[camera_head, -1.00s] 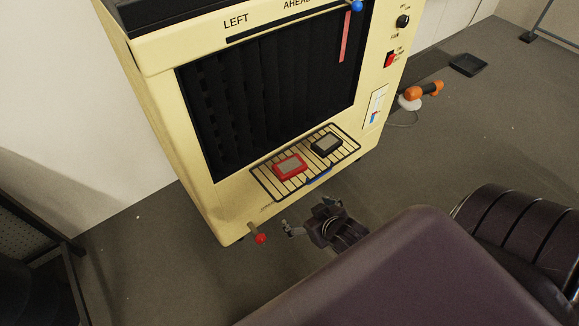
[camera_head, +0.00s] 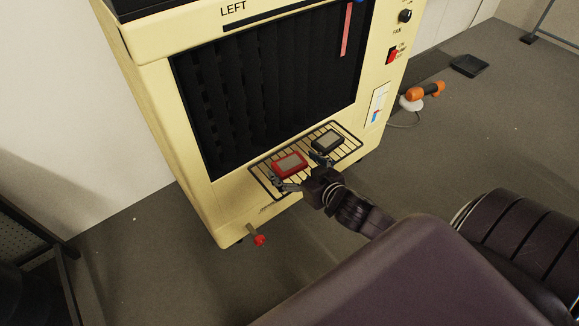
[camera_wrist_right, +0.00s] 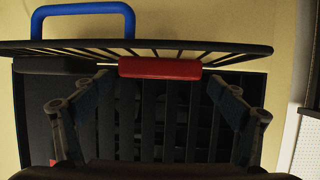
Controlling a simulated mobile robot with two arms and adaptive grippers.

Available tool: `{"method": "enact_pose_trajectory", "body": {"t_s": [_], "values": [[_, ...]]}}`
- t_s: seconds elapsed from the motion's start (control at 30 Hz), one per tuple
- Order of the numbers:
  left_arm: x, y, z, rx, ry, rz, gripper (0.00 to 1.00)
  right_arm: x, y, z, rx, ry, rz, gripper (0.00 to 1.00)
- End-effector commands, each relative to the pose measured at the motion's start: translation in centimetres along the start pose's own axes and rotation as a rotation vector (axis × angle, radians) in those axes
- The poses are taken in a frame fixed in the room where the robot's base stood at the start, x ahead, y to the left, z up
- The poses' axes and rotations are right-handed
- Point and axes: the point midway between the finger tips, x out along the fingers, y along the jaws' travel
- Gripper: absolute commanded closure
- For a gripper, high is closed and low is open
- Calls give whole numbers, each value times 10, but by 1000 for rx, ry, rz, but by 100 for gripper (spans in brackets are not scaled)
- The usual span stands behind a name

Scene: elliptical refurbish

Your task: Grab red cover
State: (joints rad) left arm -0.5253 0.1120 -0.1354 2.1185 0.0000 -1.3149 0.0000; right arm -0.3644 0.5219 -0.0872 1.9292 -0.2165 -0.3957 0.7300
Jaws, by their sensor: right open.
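The red cover (camera_head: 289,164), a small red frame with a grey middle, lies on the slatted rack (camera_head: 259,176) at the front of the cream machine. My right gripper (camera_head: 301,174) is open at the rack's front edge, with one finger near the cover's left front side and the other to its right. In the right wrist view, the red cover (camera_wrist_right: 160,68) shows edge-on at the rack, centred ahead of the two spread fingers (camera_wrist_right: 160,90). It is not held. My left gripper is out of view.
A similar black cover (camera_head: 327,140) lies right of the red one on the rack. A red-tipped lever (camera_head: 259,240) sticks out low on the machine (camera_head: 230,222). An orange tool (camera_head: 415,92) lies on the floor at right.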

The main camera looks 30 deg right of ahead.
Motion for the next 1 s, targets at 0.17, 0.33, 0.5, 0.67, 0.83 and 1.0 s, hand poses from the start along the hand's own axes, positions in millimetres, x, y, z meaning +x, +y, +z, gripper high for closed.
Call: {"method": "enact_pose_trajectory", "body": {"t_s": [0.17, 0.33, 0.5, 0.67, 0.83, 1.0], "values": [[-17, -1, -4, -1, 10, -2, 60, 20, 0, 1, -2, 0, 0, 11], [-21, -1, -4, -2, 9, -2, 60, 23, 0, 1, -1, -2, 0, 11], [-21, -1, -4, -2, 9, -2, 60, 22, 0, 1, -1, -2, 0, 15], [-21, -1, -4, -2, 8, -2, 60, 22, 0, 1, -1, -2, 0, 33], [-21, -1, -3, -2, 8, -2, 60, 22, 0, 1, -1, -2, 0, 52], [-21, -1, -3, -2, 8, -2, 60, 22, 0, -1, -1, 1, -1, 64]]}}
